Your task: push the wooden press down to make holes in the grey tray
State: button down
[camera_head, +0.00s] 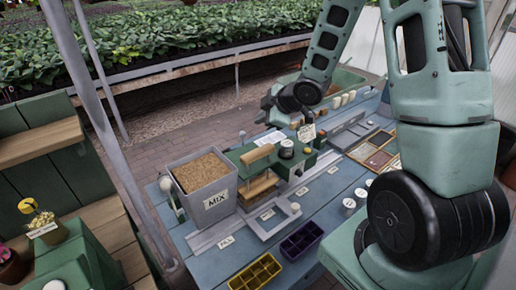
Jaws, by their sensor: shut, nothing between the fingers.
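The wooden press has a light rounded wooden handle (257,153) at the top and flat wooden boards (259,187) below it, set against a green stand right of the MIX bin. A grey tray cannot be clearly made out under the boards; a pale grey base (272,225) with a label shows in front of them. My gripper (268,110) is above and behind the press handle, apart from it. It looks small and dark, shut and empty.
The grey MIX bin (205,212) full of brown mix stands close left of the press. A purple tray (301,241) and a yellow tray (255,274) lie in front. A dark jar (286,148) stands right of the handle. Shallow framed boxes (378,160) lie at right.

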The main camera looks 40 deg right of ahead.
aim_at(261, 153)
notch_tip(261, 153, down, 9)
jog(key=b, duration=0.8)
jog(key=shift+r, duration=0.1)
dwell(1.8)
jog(key=shift+f+b, duration=0.4)
jog(key=shift+f+b, duration=1.65)
jog(key=shift+f, duration=0.2)
dwell(1.5)
jog(key=shift+r, duration=0.1)
jog(key=shift+r+p, duration=2.05)
jog(key=shift+r, duration=0.15)
